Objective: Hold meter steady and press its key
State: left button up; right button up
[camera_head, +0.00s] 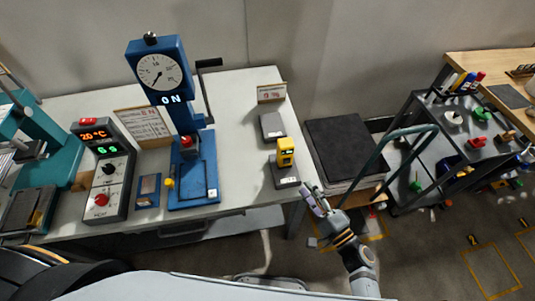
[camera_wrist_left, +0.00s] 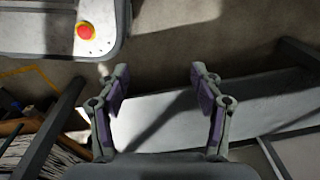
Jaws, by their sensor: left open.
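A small yellow meter (camera_head: 285,150) with a dark display stands upright on a dark stand (camera_head: 284,174) near the right end of the grey bench. Its key is too small to make out. My right gripper (camera_head: 313,192) is beyond the bench's right front corner, below and to the right of the meter and apart from it. Its fingers look apart, with nothing between them. My left gripper (camera_wrist_left: 158,92) shows in the left wrist view, open and empty, with purple pads above the floor. I cannot see it in the head view.
On the bench (camera_head: 240,120) stand a blue press with a dial (camera_head: 159,72), a grey control box with red digits (camera_head: 104,165) and a dark block (camera_head: 271,127) behind the meter. A black-topped stack (camera_head: 340,147) and a grey cart (camera_head: 455,122) stand to the right.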

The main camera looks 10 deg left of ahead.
aim_at(278, 144)
pick_arm(q)
jog(key=w+d+r+n+g+h, duration=0.2)
jog(key=w+d+r+n+h, duration=0.65)
jog(key=d+n, duration=0.75)
jog(key=w+d+r+n+g+h, duration=0.1)
jog(key=w+d+r+n+h, duration=0.3)
jog(key=r, duration=0.7)
jog(key=w+d+r+n+h, duration=0.2)
jog(key=w+d+r+n, duration=0.3)
jog(key=r, duration=0.6)
jog(key=w+a+r+m+t+h, duration=0.2)
jog(key=w+a+r+m+t, duration=0.15)
jog(key=w+r, duration=0.65)
jog(key=w+a+r+m+t+h, duration=0.15)
jog(key=w+a+r+t, duration=0.25)
jog(key=w+r, duration=0.55)
jog(key=x, duration=0.3)
jog(key=w+f+x, duration=0.1)
jog(key=x, duration=0.3)
jog(key=w+x, duration=0.1)
jog(key=x, duration=0.3)
jog(key=shift+a+f, duration=0.25)
jog(key=shift+s, duration=0.1)
